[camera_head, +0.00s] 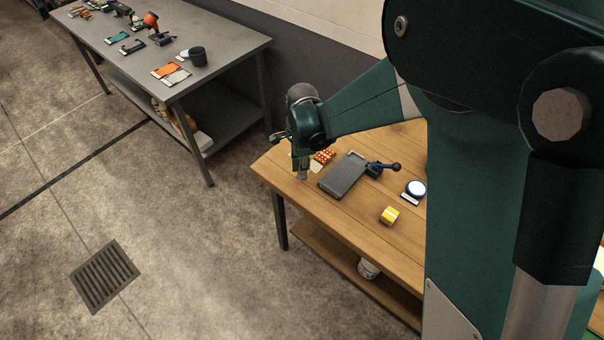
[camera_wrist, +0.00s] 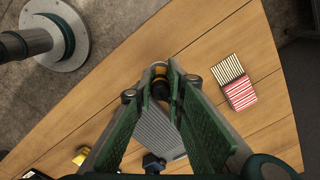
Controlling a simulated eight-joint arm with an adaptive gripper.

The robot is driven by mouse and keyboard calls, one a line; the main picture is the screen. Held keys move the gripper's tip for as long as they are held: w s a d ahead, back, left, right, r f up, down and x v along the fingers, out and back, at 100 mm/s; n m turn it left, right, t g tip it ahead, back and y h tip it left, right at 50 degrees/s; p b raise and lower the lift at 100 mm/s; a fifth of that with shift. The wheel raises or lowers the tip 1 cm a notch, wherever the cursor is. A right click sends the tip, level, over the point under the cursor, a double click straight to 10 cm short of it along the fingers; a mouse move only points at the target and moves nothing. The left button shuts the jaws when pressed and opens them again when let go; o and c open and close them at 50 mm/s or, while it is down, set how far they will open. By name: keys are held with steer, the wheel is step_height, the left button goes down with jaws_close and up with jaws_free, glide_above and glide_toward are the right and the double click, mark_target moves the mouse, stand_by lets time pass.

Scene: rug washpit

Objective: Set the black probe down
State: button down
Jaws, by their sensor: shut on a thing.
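My gripper (camera_head: 303,175) is over the left end of the wooden table in the head view, pointing down. In the wrist view its fingers (camera_wrist: 161,88) are closed around the black probe (camera_wrist: 160,90), a small dark piece with a yellow-orange band between the fingertips. Most of the probe is hidden by the fingers. In the head view I cannot make the probe out clearly, nor tell whether it touches the table.
A grey ribbed tray (camera_head: 345,174) lies just right of my gripper, with a dark blue handled tool (camera_head: 382,168) beside it. Bare wood (camera_head: 345,214) lies in front.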

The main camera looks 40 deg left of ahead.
steer(key=shift+f, duration=1.55)
steer(key=shift+f, duration=0.15)
steer(key=c, duration=2.4)
jaws_free()
steer(key=shift+o, duration=0.2)
steer(key=shift+r, duration=0.2)
steer(key=shift+d+r, duration=0.1)
steer(key=shift+r, duration=5.9)
